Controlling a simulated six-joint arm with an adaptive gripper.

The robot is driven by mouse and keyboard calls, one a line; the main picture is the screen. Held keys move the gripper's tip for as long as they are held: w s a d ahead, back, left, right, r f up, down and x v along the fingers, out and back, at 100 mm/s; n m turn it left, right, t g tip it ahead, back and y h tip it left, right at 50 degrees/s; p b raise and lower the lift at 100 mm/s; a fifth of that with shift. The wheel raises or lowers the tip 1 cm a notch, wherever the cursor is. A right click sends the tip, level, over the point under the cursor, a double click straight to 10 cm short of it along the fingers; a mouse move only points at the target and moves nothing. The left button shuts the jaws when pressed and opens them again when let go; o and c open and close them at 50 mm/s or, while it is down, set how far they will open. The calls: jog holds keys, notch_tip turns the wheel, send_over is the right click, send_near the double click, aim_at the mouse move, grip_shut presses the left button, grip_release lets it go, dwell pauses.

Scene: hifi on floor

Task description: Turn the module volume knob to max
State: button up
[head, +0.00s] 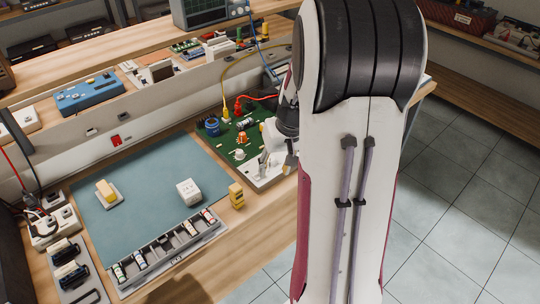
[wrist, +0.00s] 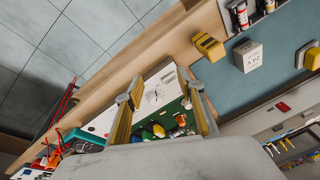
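A green circuit board module (head: 228,142) with a white front panel (head: 262,178) sits at the bench's right end. It carries a blue coil (head: 212,127), an orange part (head: 242,138) and a white round part (head: 239,155); I cannot tell which part is the volume knob. In the wrist view the white panel (wrist: 163,78) and the green board (wrist: 172,118) show between my fingers. My gripper (wrist: 160,103) is open with nothing between its fingertips, and seems to be above the module. In the head view my arm hides much of it and the module's right side.
A blue-green mat (head: 150,205) holds a white cube (head: 188,192) and a yellow block on a grey base (head: 107,191). A yellow piece (head: 236,196) stands by the mat's right corner. A battery tray (head: 170,250) lies along the front. Red and yellow cables rise behind the module.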

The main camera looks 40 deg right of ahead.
aim_at(271, 158)
jog(key=w+d+n+t+h, duration=0.1)
jog(key=w+d+n, duration=0.1)
jog(key=w+d, duration=0.3)
jog(key=shift+w+d+r+n+t, duration=0.25)
jog(key=shift+w+d+n+t, duration=0.1)
jog(key=shift+w+n+t, duration=0.05)
jog(key=shift+f, duration=0.1)
jog(key=shift+x, duration=3.85)
jog(key=shift+d, duration=0.1)
grip_shut()
